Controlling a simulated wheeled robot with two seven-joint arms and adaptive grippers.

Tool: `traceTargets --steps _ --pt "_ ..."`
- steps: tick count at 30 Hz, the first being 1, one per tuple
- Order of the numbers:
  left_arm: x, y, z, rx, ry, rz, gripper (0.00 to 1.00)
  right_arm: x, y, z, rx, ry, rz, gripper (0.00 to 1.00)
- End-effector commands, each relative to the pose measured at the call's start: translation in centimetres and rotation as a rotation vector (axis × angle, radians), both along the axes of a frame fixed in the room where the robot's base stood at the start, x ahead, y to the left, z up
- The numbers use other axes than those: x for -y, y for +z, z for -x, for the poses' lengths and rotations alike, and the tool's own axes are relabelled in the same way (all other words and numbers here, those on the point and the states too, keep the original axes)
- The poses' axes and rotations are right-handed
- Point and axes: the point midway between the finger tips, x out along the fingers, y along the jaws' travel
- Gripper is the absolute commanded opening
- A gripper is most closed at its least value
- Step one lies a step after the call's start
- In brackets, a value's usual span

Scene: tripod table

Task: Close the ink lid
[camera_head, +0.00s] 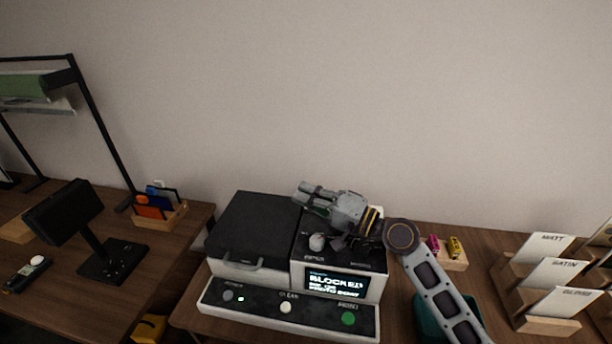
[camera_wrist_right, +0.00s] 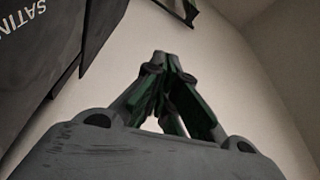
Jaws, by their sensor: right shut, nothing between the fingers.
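The printer (camera_head: 235,268) stands on the wooden table, with a grey-white body and a lit screen (camera_head: 336,284) reading "BLOCKED". Its wide black lid (camera_head: 252,226), with a front handle, lies flat on the left part. The right part has a dark top, largely covered by my right gripper and wrist; I cannot tell the ink lid's position there. My right gripper (camera_head: 303,193) is over the printer, pointing left, with its fingers shut and empty. The closed fingertips also show in the right wrist view (camera_wrist_right: 161,58). My left gripper is out of view.
Pink and yellow cartridges (camera_head: 454,247) sit on a wooden block right of the printer. A teal bin (camera_head: 428,318) is partly behind my right arm. Wooden racks with labelled cards (camera_head: 552,273) stand at far right. A black monitor stand and small organizer (camera_head: 167,217) are left.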

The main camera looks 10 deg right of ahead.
Motion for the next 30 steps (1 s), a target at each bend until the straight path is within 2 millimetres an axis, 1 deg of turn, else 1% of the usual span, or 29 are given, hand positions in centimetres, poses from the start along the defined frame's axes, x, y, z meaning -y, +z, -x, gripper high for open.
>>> traceTargets --steps 8,24,30 --pt "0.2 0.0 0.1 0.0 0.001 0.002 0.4 0.0 2.0 0.0 0.004 0.0 0.003 0.0" --pt "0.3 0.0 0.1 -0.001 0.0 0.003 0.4 0.0 8.1 0.0 0.004 -0.001 0.0 0.0" --pt "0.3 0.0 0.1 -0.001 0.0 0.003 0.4 0.0 9.3 0.0 0.003 0.0 0.001 0.0"
